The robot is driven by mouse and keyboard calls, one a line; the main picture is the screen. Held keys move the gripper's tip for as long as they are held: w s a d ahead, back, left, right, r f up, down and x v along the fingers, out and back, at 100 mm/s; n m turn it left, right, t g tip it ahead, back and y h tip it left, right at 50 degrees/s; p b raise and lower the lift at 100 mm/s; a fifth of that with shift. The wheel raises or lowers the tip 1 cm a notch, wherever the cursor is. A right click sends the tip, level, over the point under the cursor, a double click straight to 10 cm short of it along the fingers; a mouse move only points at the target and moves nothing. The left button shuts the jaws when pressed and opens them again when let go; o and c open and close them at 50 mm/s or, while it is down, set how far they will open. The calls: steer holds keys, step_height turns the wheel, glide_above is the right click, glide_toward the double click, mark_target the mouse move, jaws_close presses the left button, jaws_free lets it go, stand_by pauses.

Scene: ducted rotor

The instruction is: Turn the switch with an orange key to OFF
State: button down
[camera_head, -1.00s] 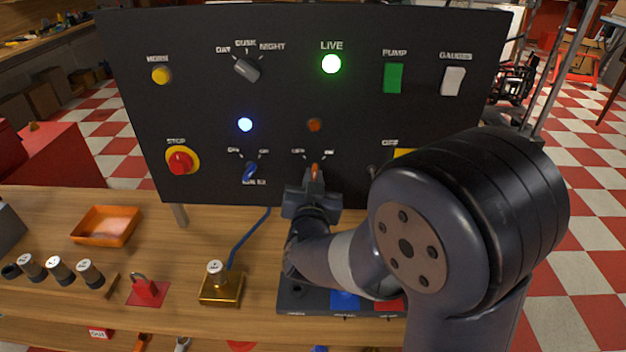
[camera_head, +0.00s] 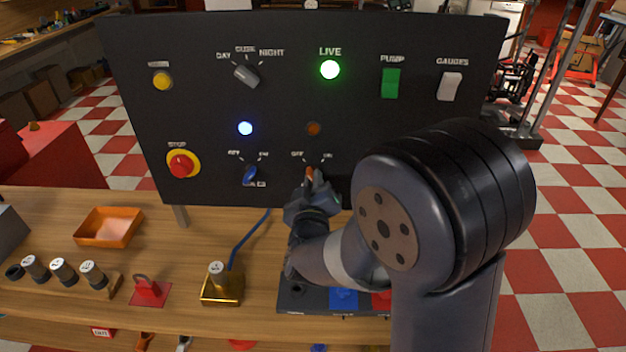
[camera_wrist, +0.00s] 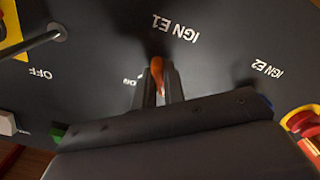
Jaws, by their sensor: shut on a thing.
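The orange key (camera_head: 309,174) sits in its switch low on the black panel, between the OFF mark on its left and the ON mark on its right. It leans toward the left, the OFF side. My gripper (camera_head: 313,184) is shut on the orange key, with a finger on each side of it. In the wrist view the orange key (camera_wrist: 157,75) shows between my fingertips (camera_wrist: 160,88), near the upside-down label IGN E1. The lamp (camera_head: 313,129) above this switch is dull orange and looks unlit.
A blue key switch (camera_head: 249,175) sits left of my gripper under a lit blue lamp (camera_head: 245,128). A red stop button (camera_head: 181,164) is farther left. A brass block (camera_head: 221,288) and an orange tray (camera_head: 108,226) stand on the bench. My arm hides the panel's lower right.

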steer(key=shift+n, duration=0.4)
steer(key=c, duration=1.5)
jaws_free()
steer(key=shift+s, duration=0.1)
steer(key=s, duration=0.5)
steer(key=s+b, duration=0.1)
steer(key=s, duration=0.4)
steer(key=shift+s+a, duration=0.2)
steer(key=shift+s, duration=0.1)
steer(key=shift+w, duration=0.1)
steer(key=w, duration=0.5)
steer(key=w+p, duration=0.1)
steer(key=w, duration=0.5)
steer(key=shift+d, duration=0.2)
steer(key=shift+s, duration=0.15)
